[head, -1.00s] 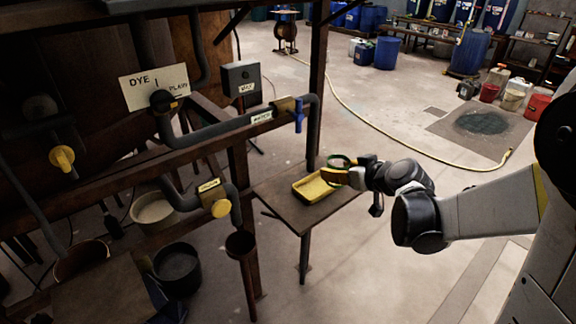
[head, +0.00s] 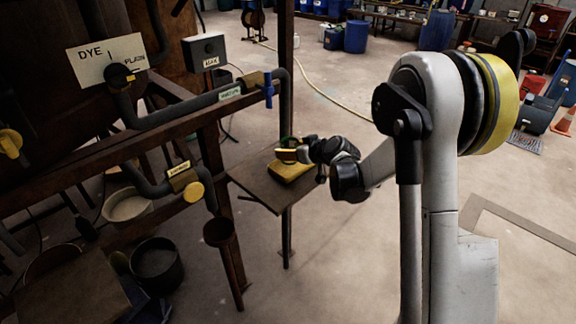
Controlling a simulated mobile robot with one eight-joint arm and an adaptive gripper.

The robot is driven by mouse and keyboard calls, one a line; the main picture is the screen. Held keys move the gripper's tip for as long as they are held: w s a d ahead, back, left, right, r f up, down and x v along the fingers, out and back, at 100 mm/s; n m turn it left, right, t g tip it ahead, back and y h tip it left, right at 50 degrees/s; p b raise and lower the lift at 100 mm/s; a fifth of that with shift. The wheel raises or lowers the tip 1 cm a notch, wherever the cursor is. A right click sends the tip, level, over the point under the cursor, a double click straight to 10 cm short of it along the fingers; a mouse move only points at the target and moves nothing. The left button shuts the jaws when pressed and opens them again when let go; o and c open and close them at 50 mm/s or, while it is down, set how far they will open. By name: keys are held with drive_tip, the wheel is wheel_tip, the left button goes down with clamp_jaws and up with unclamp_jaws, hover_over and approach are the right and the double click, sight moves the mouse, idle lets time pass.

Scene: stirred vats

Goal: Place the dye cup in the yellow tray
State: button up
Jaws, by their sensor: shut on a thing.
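The yellow tray (head: 291,172) lies on a small brown table (head: 250,181) near the middle of the head view. My gripper (head: 287,153) reaches in from the right and is over the tray's far part in the picture. It is shut on the dye cup (head: 289,141), a small cup with a green rim. The fingers hide much of the cup. I cannot tell whether the cup touches the tray or is held above it.
A dark bucket (head: 157,265) and a pale bucket (head: 126,205) are on the floor at left. Open floor lies to the right.

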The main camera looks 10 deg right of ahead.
drive_tip(key=shift+w+a+f, duration=0.15)
drive_tip(key=shift+a+f, duration=0.1)
drive_tip(key=shift+a, duration=0.05)
drive_tip(key=shift+f, duration=0.2)
drive_tip(key=shift+f+b, duration=1.05)
drive_tip(key=shift+f, duration=0.65)
drive_tip(key=shift+f, duration=0.2)
drive_tip(key=o, duration=1.2)
